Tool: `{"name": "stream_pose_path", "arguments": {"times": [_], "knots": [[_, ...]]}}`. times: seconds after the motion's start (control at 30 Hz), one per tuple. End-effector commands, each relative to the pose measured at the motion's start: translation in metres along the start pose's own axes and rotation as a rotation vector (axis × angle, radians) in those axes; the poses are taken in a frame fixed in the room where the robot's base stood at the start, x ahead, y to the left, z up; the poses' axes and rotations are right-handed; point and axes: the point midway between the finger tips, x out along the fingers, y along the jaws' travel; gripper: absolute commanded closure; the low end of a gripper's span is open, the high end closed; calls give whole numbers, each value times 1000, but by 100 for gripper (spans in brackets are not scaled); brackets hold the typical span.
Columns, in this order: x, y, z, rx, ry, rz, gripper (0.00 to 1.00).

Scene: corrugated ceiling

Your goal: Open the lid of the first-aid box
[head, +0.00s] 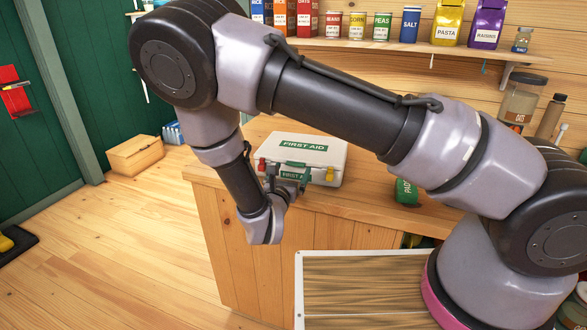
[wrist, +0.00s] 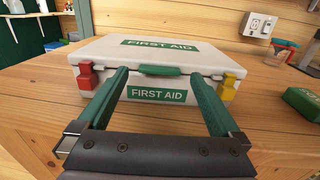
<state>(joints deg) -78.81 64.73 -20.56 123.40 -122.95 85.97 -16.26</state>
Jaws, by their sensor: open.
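The first-aid box (head: 322,150) is white with green "FIRST AID" labels and stands on the wooden counter. It also shows in the wrist view (wrist: 200,57), with its lid closed. A red latch (wrist: 86,76) is on the left of its front and a yellow latch (wrist: 230,87) on the right. A green handle (wrist: 160,70) sits at the middle of the lid's front edge. My gripper (wrist: 160,86) is open in front of the box. Its two green fingers are spread on either side of the front label, with nothing between them. Whether the fingertips touch the box I cannot tell.
A green item (wrist: 303,104) lies on the counter right of the box. The wooden counter (wrist: 30,97) is clear at the left. A shelf (head: 400,47) with tins and bags runs along the wall behind. A wooden box (head: 136,155) stands on the floor at left.

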Motion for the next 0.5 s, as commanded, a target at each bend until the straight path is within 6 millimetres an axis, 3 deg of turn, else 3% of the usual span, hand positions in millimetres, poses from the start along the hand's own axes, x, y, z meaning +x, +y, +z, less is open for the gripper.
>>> {"name": "stream_pose_path", "arguments": {"times": [0.2,0.47,0.5], "knots": [[19,0,0,2,-1,-1,0],[20,0,0,2,-1,0,0],[20,0,0,2,-1,-1,4]]}}
